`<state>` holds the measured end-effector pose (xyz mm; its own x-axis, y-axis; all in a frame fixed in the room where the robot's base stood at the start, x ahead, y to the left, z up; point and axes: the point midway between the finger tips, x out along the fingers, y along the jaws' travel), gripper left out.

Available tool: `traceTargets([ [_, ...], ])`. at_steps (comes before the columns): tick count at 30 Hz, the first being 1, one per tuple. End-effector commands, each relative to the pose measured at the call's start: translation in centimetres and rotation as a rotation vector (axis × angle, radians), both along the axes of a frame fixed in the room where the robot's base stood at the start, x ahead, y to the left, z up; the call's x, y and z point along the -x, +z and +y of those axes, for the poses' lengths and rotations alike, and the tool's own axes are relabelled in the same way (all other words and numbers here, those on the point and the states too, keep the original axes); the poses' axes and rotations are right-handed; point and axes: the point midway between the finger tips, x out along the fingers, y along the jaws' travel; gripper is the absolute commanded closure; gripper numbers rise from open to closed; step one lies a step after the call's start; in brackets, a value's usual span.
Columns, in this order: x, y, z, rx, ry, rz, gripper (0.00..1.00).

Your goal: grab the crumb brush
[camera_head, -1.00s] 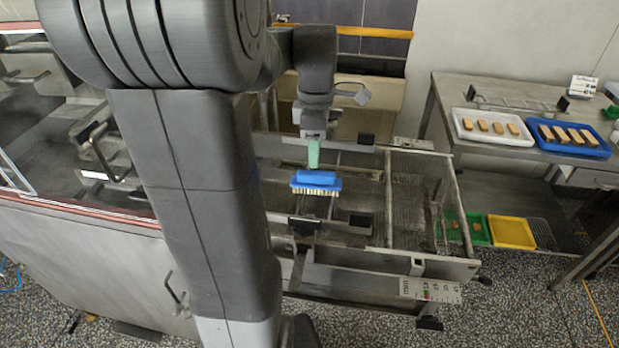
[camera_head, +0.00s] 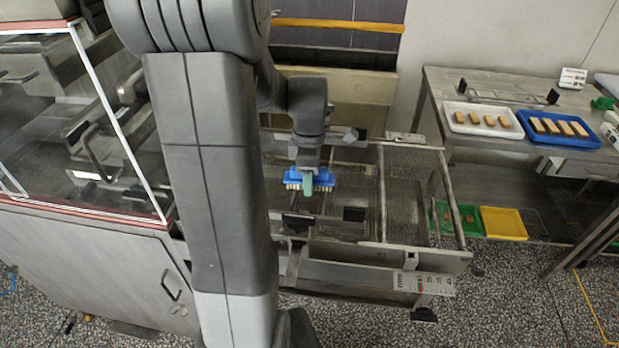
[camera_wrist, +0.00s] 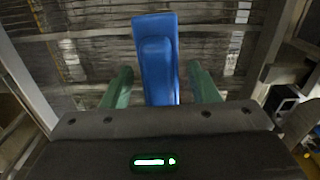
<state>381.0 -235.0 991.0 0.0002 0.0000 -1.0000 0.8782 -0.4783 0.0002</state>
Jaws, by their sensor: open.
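The crumb brush has a blue body and pale bristles. In the head view the brush (camera_head: 322,178) lies over the metal frame of the conveyor, partly hidden behind my gripper (camera_head: 308,188). In the wrist view the blue brush (camera_wrist: 156,60) runs lengthwise away from me, its near end between the two green fingers. My gripper (camera_wrist: 160,92) is open, with one finger on each side of the brush and a visible gap on both sides. I cannot tell how far above the brush's base the fingertips are.
The wire mesh conveyor (camera_head: 408,200) lies under and right of the brush. A glass-sided machine (camera_head: 60,120) stands at left. A table at right bears a white tray (camera_head: 452,131) and a blue tray (camera_head: 588,143) with bars. A yellow tray (camera_head: 503,223) sits lower down.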

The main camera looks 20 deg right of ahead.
Motion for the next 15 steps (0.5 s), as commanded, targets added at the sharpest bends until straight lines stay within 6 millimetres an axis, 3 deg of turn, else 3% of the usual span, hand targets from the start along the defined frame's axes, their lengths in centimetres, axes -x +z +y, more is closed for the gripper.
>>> traceTargets([
  [1,-0.01,0.01,0.0,0.0,0.0,0.0,0.45],
  [8,-0.01,0.03,0.0,0.0,0.0,0.0,0.91],
  [15,-0.03,0.15,-0.01,0.0,0.0,-0.001,0.91],
])
